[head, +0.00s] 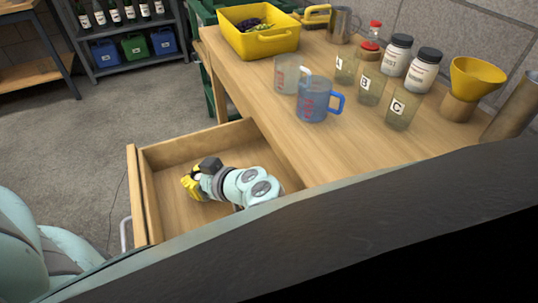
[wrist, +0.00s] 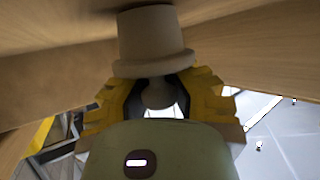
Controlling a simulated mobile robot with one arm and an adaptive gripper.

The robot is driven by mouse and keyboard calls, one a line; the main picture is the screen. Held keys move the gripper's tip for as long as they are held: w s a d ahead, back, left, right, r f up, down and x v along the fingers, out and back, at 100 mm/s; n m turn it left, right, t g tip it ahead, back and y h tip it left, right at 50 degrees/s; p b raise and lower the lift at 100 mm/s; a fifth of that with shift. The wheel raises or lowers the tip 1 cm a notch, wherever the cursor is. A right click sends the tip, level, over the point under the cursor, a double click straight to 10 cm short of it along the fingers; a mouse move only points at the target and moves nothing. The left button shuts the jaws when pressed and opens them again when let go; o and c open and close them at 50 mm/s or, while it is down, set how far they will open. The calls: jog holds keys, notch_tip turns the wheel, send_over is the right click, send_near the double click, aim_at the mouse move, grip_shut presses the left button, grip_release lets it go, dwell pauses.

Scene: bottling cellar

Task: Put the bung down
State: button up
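My gripper (head: 192,184) is low inside the open wooden drawer (head: 162,155) in the head view, with yellow fingers pointing left. The bung is hidden in that view. In the wrist view the bung (wrist: 152,38) is a grey-brown stopper with a broad body, a wider rim and a small rounded knob. My gripper's yellow fingers (wrist: 158,88) close in on both sides at the rim and knob, and the fingertips are partly hidden by the rim. The bung's far end is at or very close to a wooden surface; contact is unclear.
The bench top (head: 290,122) above the drawer holds a yellow bin (head: 262,43), a blue-handled jug (head: 313,103), another clear jug (head: 287,78), lettered cups (head: 369,88), white jars (head: 424,72) and a yellow funnel (head: 477,78). Drawer walls surround my gripper.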

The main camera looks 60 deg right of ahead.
jog(key=o, duration=0.5)
jog(key=shift+s, duration=0.1)
jog(key=shift+r, duration=0.1)
jog(key=shift+r+p, duration=0.2)
jog(key=shift+p, duration=0.2)
jog(key=v, duration=1.2)
jog(key=shift+f, duration=0.1)
